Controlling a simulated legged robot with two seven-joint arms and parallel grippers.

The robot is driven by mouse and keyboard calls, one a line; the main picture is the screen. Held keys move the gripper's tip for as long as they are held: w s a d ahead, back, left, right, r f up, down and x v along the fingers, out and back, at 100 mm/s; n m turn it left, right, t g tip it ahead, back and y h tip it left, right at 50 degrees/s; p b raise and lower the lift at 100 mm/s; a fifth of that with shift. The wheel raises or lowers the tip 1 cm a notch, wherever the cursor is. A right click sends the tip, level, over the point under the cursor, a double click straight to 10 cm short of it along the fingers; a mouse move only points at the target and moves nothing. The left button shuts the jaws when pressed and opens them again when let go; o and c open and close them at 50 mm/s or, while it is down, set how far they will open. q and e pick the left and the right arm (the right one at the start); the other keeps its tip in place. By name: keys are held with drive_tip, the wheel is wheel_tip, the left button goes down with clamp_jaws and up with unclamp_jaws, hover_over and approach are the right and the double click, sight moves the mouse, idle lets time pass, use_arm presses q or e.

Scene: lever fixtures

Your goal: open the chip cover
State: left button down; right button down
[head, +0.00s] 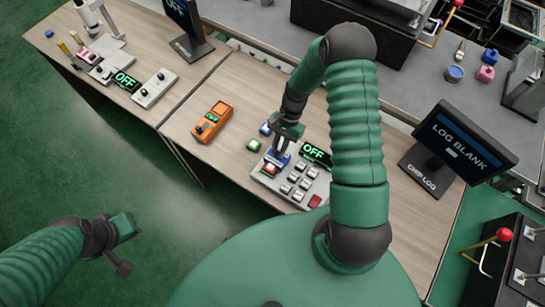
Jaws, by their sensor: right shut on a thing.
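A grey panel (304,167) with a lit OFF display (316,154) and several grey keys lies on the wooden bench.
An orange handheld meter (212,121) lies left of the panel, with loose green (254,145) and blue (265,129) blocks between. A monitor reading LOG BLANK (463,142) stands at right. My right arm hides part of the bench.

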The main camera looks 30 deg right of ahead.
drive_tip(key=d, duration=0.1)
drive_tip(key=w+d, duration=0.1)
drive_tip(key=d, duration=0.1)
drive_tip(key=w+d, duration=0.1)
drive_tip(key=d, duration=0.1)
drive_tip(key=shift+w+b, duration=0.1)
drive_tip(key=shift+b, duration=0.3)
drive_tip(key=shift+a+r, duration=0.1)
drive_tip(key=c, duration=1.8)
unclamp_jaws()
drive_tip(key=o, duration=0.4)
drive_tip(key=shift+o, duration=0.2)
drive_tip(key=b+v, duration=0.2)
drive_tip(key=v, duration=1.4)
drive_tip(key=shift+d+r, duration=0.25)
drive_tip(key=shift+r, duration=0.05)
drive_tip(key=shift+a, duration=0.15)
